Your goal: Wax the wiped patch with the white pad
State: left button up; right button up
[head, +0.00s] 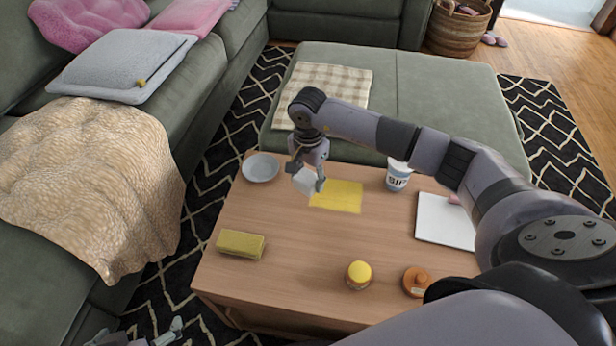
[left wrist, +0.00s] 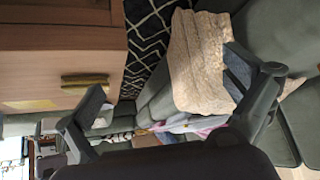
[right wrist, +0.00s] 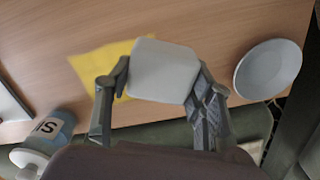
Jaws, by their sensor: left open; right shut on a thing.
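My right gripper (head: 306,176) is shut on the white pad (head: 304,182). It holds the pad at the left edge of the yellow patch (head: 338,196) on the wooden table. In the right wrist view the pad (right wrist: 163,70) sits between the two fingers (right wrist: 158,88) and covers part of the patch (right wrist: 100,62). I cannot tell whether the pad touches the table. My left gripper (left wrist: 160,100) is open and empty, low beside the table. In the head view only a bit of it shows at the bottom left.
On the table (head: 300,255) are a grey bowl (head: 261,168), a yellow block (head: 240,243), a yellow-lidded jar (head: 359,274), an orange-brown round item (head: 416,281), a labelled cup (head: 398,177) and a white board (head: 445,222). A green sofa and ottoman (head: 450,95) surround it. The table's middle is clear.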

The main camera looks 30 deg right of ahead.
jog(key=shift+r, duration=0.5)
pick_arm(q)
jog(key=s+a+f+g+p, duration=0.1)
jog(key=s+a+f+g, duration=0.1)
jog(key=s, duration=0.4)
jog(key=shift+s+g+y, duration=0.25)
jog(key=shift+g+y, duration=0.15)
jog(key=shift+g, duration=0.4)
pick_arm(e)
jog(key=shift+r, duration=0.45)
pick_arm(q)
jog(key=shift+f, duration=0.1)
